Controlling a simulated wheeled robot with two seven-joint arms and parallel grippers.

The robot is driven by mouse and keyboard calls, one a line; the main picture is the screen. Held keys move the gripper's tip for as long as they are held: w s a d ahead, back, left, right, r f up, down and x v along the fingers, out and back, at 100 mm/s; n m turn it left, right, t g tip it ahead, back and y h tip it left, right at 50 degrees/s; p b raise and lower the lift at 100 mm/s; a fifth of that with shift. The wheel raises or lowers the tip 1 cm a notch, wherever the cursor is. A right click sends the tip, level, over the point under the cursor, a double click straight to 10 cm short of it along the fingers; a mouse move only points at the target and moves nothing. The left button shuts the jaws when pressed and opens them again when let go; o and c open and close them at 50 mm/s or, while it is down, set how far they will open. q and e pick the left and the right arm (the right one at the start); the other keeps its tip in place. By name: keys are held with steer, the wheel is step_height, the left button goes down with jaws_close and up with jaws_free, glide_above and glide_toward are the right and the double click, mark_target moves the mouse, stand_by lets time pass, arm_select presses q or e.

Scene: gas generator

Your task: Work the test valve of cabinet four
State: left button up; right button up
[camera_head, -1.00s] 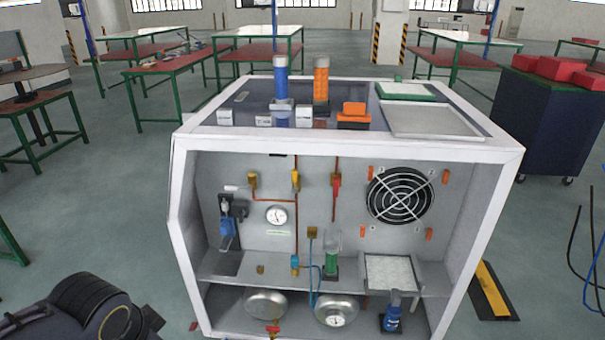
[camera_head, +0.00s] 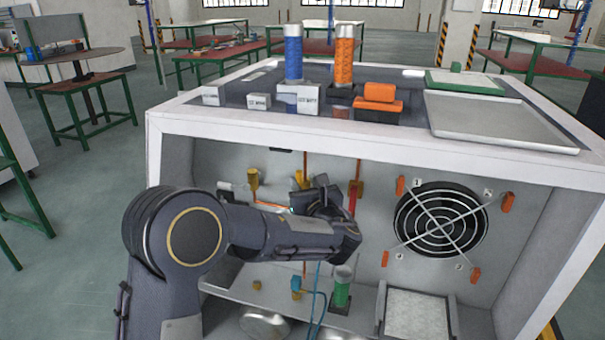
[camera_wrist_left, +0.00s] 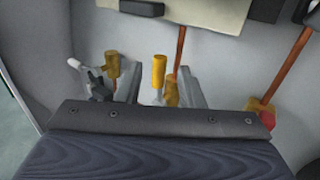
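The white-framed cabinet (camera_head: 345,142) stands open-fronted before me. On its back panel are a left yellow valve (camera_head: 253,178), a middle yellow-handled valve (camera_head: 300,179) and a red-handled valve (camera_head: 354,198) on copper pipes. No label shows which is the test valve. My left gripper (camera_head: 318,200) is inside the cabinet, at the middle valve. In the left wrist view my left gripper's fingers stand apart, with the middle valve's yellow handle (camera_wrist_left: 158,70) between them and gaps on both sides. The left yellow valve (camera_wrist_left: 112,66) is beside the left finger. My left arm hides the gauge. My right gripper is out of view.
A fan (camera_head: 440,222) is on the panel to the right. A green-filled glass (camera_head: 342,289) stands on the shelf (camera_head: 262,298) below my arm. Blue and orange cylinders (camera_head: 343,58) and a metal tray (camera_head: 497,120) are on the cabinet top.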

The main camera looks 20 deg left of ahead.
mark_target(300, 175)
arm_select(q)
steer(key=x, duration=0.5)
steer(key=shift+w, duration=0.15)
jaws_close()
